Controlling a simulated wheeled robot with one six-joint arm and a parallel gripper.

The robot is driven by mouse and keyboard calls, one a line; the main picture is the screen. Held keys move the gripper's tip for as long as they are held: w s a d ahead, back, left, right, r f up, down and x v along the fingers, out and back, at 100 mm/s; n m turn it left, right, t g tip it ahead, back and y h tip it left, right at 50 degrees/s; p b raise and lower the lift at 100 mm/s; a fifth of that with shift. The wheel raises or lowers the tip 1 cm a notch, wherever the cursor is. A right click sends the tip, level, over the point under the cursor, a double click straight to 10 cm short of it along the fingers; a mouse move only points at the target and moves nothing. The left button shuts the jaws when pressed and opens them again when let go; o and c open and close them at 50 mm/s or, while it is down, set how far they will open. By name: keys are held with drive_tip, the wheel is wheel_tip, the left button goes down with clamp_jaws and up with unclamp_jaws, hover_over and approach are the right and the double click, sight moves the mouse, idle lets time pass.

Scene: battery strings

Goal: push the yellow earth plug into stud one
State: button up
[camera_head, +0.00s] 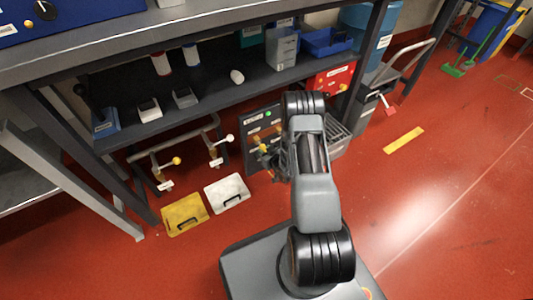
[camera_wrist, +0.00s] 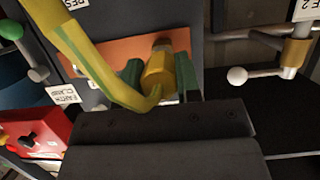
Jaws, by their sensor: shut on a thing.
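The yellow earth plug (camera_wrist: 158,75) is between the two green fingers of my gripper (camera_wrist: 161,82) in the wrist view. My gripper is shut on it. A green-and-yellow cable (camera_wrist: 88,62) bends from the plug up to the upper left. The plug's far end faces an orange strip (camera_wrist: 108,52) on a dark panel. I cannot tell whether it touches or enters anything there. No label reading stud one is legible. In the head view the grey panel (camera_head: 262,118) stands on the floor below the bench, and my arm hides part of it.
In the wrist view, a white-knobbed handle (camera_wrist: 238,75) is at the right and a red box (camera_wrist: 35,135) at the lower left. In the head view, a yellow case (camera_head: 184,212) and a white case (camera_head: 227,193) lie on the floor. The red floor at right is mostly clear.

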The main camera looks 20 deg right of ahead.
drive_tip(key=shift+w+a+b, duration=0.15)
drive_tip(key=shift+w+b, duration=0.3)
drive_tip(key=shift+w, duration=0.7)
drive_tip(key=o, duration=1.1)
drive_tip(key=p+v, duration=0.5)
drive_tip(key=v, duration=0.8)
drive_tip(key=shift+s+r, duration=0.1)
drive_tip(key=shift+s, duration=0.3)
